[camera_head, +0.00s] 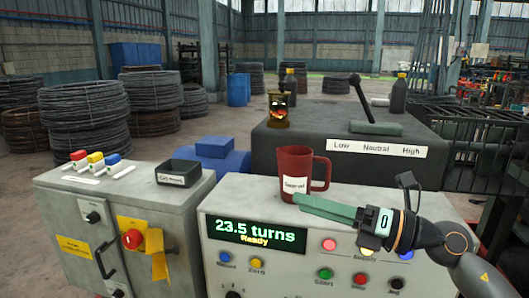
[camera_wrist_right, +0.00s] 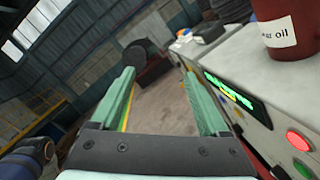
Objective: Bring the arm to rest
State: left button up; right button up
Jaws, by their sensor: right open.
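My right gripper (camera_head: 318,207) reaches in from the right in the head view, above the top of the grey control console (camera_head: 260,195). Its two green fingers point left, towards the foot of a dark red mug (camera_head: 307,165); I cannot tell whether they touch it. In the right wrist view the fingers of the gripper (camera_wrist_right: 158,74) stand apart with nothing between them. The mug also shows there at the top right (camera_wrist_right: 285,25), outside the fingers. My left gripper does not show.
The console display (camera_head: 254,234) reads "23.5 turns, Ready", above several coloured buttons. A grey cabinet (camera_head: 60,195) with a black tray (camera_head: 180,173) stands left.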

jog(key=s+d+f+m+t+h+p, duration=0.1)
jog(key=d+f+m+t+h, duration=0.15)
jog(key=f+m, duration=0.6)
jog(key=d+f+m+t+h, duration=0.2)
jog(key=f+m+t+h, duration=0.2)
jog(key=f+m, duration=0.45)
jog(key=s+d+f+m+t+h+p, duration=0.15)
jog(key=f+m+t+h, duration=0.25)
jog(key=f+m, duration=0.5)
jog(key=s+d+f+m+g+h, duration=0.1)
jog(key=s+f+m+g, duration=0.3)
jog(key=s+f, duration=0.6)
jog(key=s+d+f+m+g+h, duration=0.1)
jog(key=s+f+m+g+h, duration=0.2)
jog(key=s+f+m+g, duration=0.2)
jog(key=s+f+m, duration=0.3)
jog(key=s+f, duration=0.1)
jog(key=f, duration=0.1)
jog(key=shift+s+d+m, duration=0.3)
jog(key=shift+s+m, duration=0.1)
